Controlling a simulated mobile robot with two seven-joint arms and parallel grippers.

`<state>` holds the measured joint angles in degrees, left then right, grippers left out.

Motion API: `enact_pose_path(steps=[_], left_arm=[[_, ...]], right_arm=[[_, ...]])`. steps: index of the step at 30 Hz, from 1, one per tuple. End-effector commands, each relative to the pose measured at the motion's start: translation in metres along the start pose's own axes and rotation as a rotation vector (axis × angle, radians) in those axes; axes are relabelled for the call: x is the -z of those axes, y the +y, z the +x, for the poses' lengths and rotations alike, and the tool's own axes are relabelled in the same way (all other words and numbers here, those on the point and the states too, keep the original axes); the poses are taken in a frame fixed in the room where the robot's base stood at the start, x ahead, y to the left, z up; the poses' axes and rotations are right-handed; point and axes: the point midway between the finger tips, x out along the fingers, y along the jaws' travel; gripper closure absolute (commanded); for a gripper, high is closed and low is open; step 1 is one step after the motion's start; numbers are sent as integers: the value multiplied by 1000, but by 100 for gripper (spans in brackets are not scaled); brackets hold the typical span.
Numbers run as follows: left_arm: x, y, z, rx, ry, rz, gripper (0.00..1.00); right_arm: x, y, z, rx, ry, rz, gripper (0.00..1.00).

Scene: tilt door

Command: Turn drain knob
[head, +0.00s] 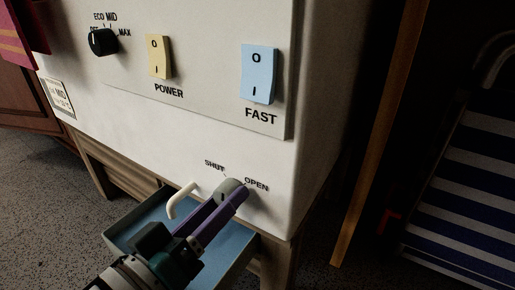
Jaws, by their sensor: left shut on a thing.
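The drain knob (229,187) is a small grey round knob low on the front of the white appliance (130,125). The printed words SHUT, at its upper left, and OPEN, at its right, mark its two positions. My left gripper (230,194) reaches up from the bottom and its purple fingers are shut on the knob. The fingers hide part of the knob, so its exact pointing direction is hard to tell. A white curved spout (180,199) sticks out just left of the knob. My right gripper is not in view.
A blue tray (125,232) sits below the spout, partly behind my left arm. Above are a black dial (103,42), a yellow POWER switch (159,57) and a blue FAST switch (260,74). A wooden post (382,130) and a striped chair (460,190) stand at right.

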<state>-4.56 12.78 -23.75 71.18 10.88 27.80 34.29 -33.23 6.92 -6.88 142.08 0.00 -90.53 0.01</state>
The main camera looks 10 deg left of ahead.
Motion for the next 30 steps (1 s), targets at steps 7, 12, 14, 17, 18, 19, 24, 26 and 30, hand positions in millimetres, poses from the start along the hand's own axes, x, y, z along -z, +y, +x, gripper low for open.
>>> enact_pose_path(steps=[7, 12, 14, 17, 18, 19, 24, 26, 30], left_arm=[[0, 0, 0, 0, -2, -234, 100], [0, 0, 0, 0, -2, -395, 100], [0, 0, 0, 0, -2, -454, 100], [-1, 1, 0, 0, -2, -547, 100], [0, 0, 0, 1, -2, -584, 100], [-1, 0, 0, 1, -2, -610, 100], [-1, 1, 0, 1, -2, -750, 100], [-1, 1, 0, 1, -2, -792, 100], [0, 1, 0, 0, -2, -875, 100]], right_arm=[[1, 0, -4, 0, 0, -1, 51], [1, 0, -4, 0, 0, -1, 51], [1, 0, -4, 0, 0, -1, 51], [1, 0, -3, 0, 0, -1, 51], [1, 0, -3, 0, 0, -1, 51], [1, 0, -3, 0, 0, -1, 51], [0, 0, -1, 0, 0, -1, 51], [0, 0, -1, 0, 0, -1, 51], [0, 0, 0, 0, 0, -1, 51]])
